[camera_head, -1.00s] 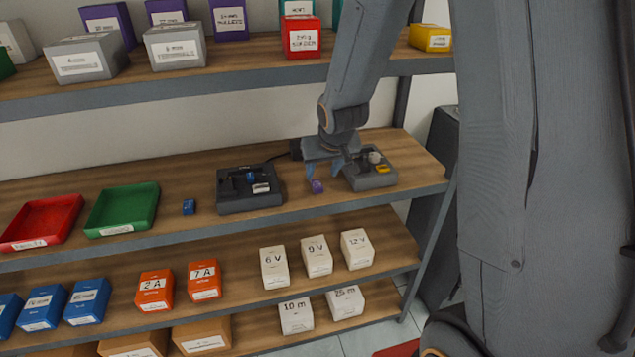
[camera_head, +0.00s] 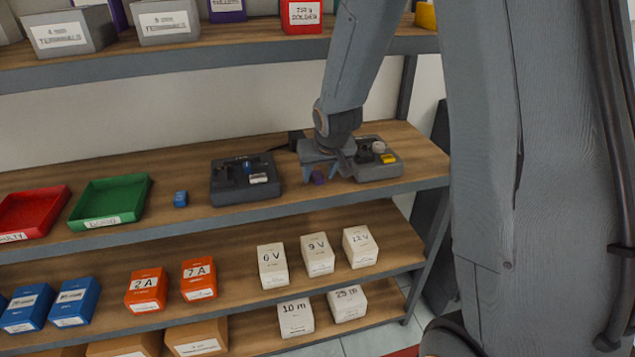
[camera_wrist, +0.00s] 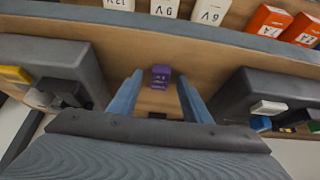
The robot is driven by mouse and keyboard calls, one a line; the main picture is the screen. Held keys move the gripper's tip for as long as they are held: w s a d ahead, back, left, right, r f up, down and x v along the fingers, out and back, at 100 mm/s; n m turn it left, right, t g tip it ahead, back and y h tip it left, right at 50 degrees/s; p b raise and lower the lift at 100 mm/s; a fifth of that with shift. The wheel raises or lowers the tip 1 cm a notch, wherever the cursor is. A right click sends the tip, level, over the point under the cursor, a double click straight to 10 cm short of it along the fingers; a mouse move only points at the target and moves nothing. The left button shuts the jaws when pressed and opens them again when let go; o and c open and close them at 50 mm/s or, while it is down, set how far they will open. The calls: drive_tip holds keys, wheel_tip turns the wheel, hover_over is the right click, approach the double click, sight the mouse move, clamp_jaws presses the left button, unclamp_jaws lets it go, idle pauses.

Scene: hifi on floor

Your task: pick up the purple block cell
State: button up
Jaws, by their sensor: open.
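The purple block cell (camera_head: 319,178) stands on the middle shelf between two dark grey devices. In the wrist view the purple block cell (camera_wrist: 160,77) lies between and just beyond the tips of my open blue fingers. My gripper (camera_head: 320,172) is right at the block, reaching down over the shelf. In the wrist view my gripper (camera_wrist: 157,84) is open and empty, with a gap on each side of the block.
A dark grey device (camera_head: 232,196) stands left of the block and another (camera_head: 372,174) close on its right. A small blue block (camera_head: 180,199), a green tray (camera_head: 108,218) and a red tray (camera_head: 25,212) are further left. The upper shelf (camera_head: 150,71) hangs above.

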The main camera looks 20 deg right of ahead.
sight(319, 178)
drive_tip(key=shift+c, duration=0.2)
clamp_jaws()
drive_tip(key=shift+r, duration=0.2)
wheel_tip(319, 178, up, 8)
drive_tip(key=p, duration=0.8)
drive_tip(key=shift+f, duration=0.15)
drive_tip(key=shift+r, duration=1)
